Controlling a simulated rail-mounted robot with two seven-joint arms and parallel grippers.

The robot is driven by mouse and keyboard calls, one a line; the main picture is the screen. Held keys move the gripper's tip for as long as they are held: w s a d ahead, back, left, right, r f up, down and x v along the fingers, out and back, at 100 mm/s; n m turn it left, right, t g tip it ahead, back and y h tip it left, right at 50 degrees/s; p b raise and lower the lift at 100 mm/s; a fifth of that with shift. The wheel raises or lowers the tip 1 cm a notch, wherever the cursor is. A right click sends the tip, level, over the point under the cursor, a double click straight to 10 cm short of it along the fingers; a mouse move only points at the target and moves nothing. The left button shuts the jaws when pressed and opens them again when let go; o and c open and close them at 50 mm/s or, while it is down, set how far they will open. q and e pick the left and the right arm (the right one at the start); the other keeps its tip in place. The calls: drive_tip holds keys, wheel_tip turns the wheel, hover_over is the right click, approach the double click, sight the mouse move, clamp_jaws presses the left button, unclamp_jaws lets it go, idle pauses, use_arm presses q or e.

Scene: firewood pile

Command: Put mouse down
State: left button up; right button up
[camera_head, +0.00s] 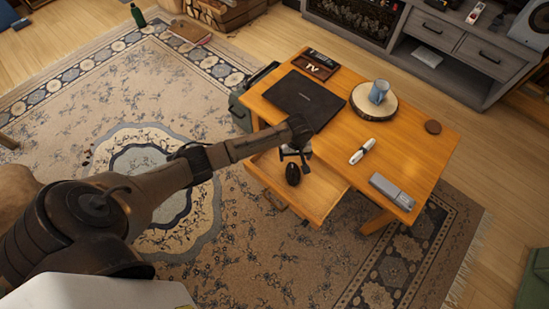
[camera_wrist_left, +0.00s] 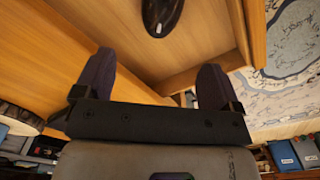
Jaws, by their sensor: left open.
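A black computer mouse (camera_head: 293,174) lies in the open drawer (camera_head: 321,192) of the wooden table (camera_head: 424,154). In the left wrist view the mouse (camera_wrist_left: 162,15) shows at the top edge, partly cut off, on the drawer's wooden bottom. My left gripper (camera_head: 294,153) is over the drawer, right by the mouse. In the wrist view its two dark fingers (camera_wrist_left: 153,75) are spread apart with nothing between them, and the mouse is beyond their tips. My right gripper is not in view.
A patterned rug (camera_head: 240,255) lies below.

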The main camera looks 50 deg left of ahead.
use_arm(q)
drive_tip(key=s+d+f+m+t+h, duration=0.1)
drive_tip(key=s+d+m+t, duration=0.1)
drive_tip(key=s+d+m, duration=0.9)
drive_tip(key=s+r+m, duration=0.1)
drive_tip(key=s+r, duration=0.3)
drive_tip(key=s, duration=0.5)
drive_tip(key=s+r+m+t, duration=0.1)
drive_tip(key=s+r, duration=0.3)
drive_tip(key=s, duration=0.5)
drive_tip(key=shift+s+d+r+t+y, duration=0.2)
drive_tip(key=shift+t+y, duration=0.1)
drive_tip(key=shift+y, duration=0.1)
